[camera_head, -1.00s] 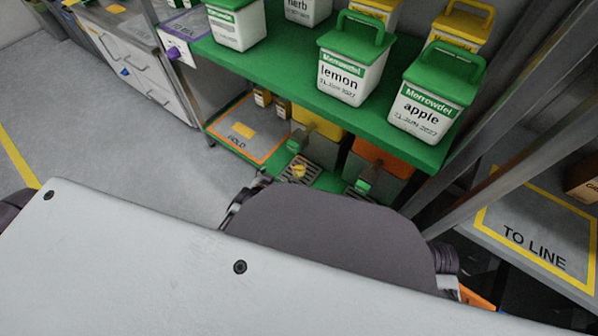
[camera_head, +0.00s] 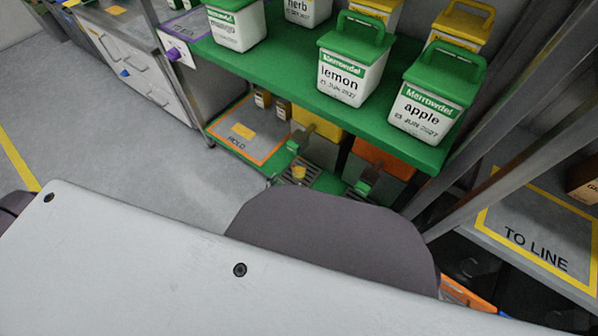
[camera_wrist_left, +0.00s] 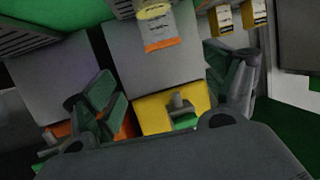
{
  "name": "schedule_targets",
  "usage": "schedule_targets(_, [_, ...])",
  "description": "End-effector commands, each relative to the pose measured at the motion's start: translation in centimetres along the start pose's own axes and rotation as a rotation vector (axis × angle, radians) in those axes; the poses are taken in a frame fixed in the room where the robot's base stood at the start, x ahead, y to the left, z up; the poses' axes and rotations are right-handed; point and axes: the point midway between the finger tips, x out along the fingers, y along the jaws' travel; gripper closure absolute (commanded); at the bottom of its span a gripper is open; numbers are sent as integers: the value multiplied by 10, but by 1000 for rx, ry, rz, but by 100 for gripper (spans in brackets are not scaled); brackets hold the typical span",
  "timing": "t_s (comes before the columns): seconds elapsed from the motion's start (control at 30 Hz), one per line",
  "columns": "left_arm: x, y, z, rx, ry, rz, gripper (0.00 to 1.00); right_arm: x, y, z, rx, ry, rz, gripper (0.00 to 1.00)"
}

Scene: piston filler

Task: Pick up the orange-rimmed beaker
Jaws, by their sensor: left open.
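The orange-rimmed beaker (camera_wrist_left: 158,30) shows at the top of the left wrist view, upside down there, with an orange band and a yellow patch. In the head view a small yellow vessel (camera_head: 299,173), probably this beaker, stands on a slotted drip tray on the low shelf. My left gripper (camera_wrist_left: 165,88) is open. Its two dark fingers stand wide apart in the left wrist view, and the beaker lies beyond them, roughly in line with the gap and not held. In the head view my own arm parts hide the gripper. My right gripper is not in view.
Dispensers with a yellow top (camera_head: 325,118) and an orange top (camera_head: 385,158) stand behind the drip trays. The green shelf (camera_head: 290,72) above carries labelled tubs, including lemon (camera_head: 345,75) and apple (camera_head: 425,105). Metal posts (camera_head: 480,140) rise at right. Floor (camera_head: 110,150) is clear at left.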

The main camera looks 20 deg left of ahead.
Motion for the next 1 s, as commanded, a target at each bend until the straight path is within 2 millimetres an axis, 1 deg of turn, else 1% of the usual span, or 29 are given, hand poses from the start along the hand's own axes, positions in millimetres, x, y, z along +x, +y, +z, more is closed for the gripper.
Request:
schedule_targets(0.33, [0, 0, 0, 0, 3, 1, 15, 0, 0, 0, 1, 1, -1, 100])
schedule_targets(0.47, [3, 0, 0, 0, 4, 1, 15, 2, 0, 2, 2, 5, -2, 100])
schedule_targets(0.57, [9, 0, 1, 0, 3, 1, 15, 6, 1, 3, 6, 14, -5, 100])
schedule_targets(0.8, [32, 0, 1, 1, 5, 2, 15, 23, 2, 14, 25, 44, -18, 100])
schedule_targets(1.0, [52, 0, 2, 0, 3, 2, 15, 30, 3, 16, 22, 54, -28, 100])
